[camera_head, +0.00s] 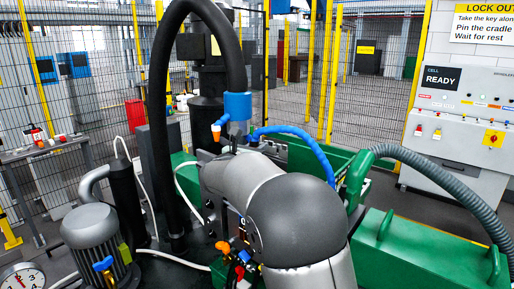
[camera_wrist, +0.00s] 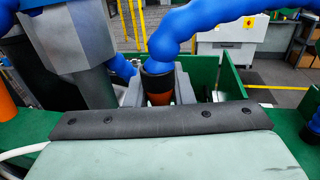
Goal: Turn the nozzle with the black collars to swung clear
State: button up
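In the wrist view, a thick blue segmented hose (camera_wrist: 172,38) ends in a nozzle with a black collar (camera_wrist: 157,68) and an orange lower part (camera_wrist: 158,98). My gripper (camera_wrist: 158,92) has its two grey fingers on either side of this nozzle. The nozzle fills most of the gap; I cannot tell whether the fingers press on it. The nozzle's tip is hidden behind the black front bar.
Another orange nozzle (camera_head: 216,132) hangs left of the big blue fitting (camera_head: 238,106). A green trough (camera_head: 285,153) lies behind. A grey motor (camera_head: 89,226) stands at left, a grey corrugated hose (camera_head: 440,175) at right. Mesh fencing encloses the cell.

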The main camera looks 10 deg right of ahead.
grip_shut()
jog(key=x, duration=0.6)
jog(key=shift+d, duration=0.4)
jog(key=shift+s, duration=0.1)
jog(key=o, duration=0.6)
grip_release()
jog(key=shift+s+d, duration=0.1)
jog(key=shift+d, duration=0.1)
jog(key=shift+c, duration=0.2)
jog(key=shift+a+b, duration=0.2)
jog(key=shift+b, duration=0.1)
jog(key=shift+s, duration=0.1)
